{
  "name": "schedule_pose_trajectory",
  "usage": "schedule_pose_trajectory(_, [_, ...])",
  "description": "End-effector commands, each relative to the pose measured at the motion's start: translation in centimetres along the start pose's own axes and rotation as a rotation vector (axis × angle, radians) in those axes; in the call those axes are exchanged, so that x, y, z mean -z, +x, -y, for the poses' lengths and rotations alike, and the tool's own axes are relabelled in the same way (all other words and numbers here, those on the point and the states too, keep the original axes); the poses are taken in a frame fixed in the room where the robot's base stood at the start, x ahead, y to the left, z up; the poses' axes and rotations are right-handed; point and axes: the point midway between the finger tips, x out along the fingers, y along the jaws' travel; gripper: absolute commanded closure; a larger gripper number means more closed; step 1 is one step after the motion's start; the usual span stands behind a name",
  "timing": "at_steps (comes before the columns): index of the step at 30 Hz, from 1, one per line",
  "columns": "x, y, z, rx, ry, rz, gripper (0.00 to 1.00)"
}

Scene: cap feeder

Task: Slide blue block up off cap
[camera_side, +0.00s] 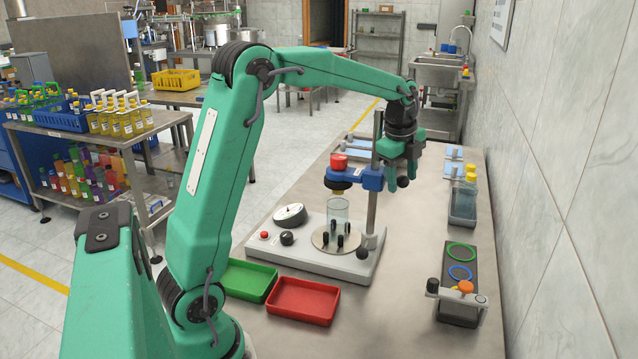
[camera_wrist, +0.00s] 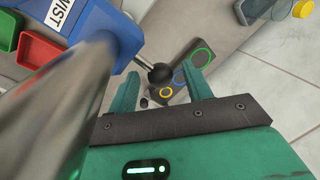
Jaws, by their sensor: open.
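The blue block (camera_side: 366,178) is mounted on an upright steel column (camera_side: 374,205) and reaches left over a clear bottle (camera_side: 338,212) on the round plate. A red knob (camera_side: 338,161) stands on its left end, above a dark ring at the bottle's top. In the wrist view the blue block (camera_wrist: 112,32) is at upper left, marked "TWIST", with a blurred column in front. My gripper (camera_side: 402,172) is open, pointing down right of the column. In the wrist view a black ball knob (camera_wrist: 160,75) on a rod appears between my fingers (camera_wrist: 163,88); contact cannot be told.
Green (camera_side: 250,279) and red (camera_side: 303,300) trays lie in front. A dark rack with green and blue rings (camera_side: 460,258) and a container of yellow-capped items (camera_side: 464,203) stand at right. Bare table lies between.

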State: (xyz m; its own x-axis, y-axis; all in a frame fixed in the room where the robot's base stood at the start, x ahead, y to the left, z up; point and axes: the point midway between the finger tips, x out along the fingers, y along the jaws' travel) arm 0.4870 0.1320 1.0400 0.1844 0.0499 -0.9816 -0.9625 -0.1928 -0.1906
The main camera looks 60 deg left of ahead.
Motion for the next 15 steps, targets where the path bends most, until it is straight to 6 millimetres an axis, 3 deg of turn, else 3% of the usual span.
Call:
schedule_pose_trajectory(7, [0.0, 0.05, 0.0, 0.0, 0.0, 0.0, 0.5])
schedule_pose_trajectory(15, [-0.01, 0.02, -0.01, 0.0, 0.0, 0.0, 1.0])
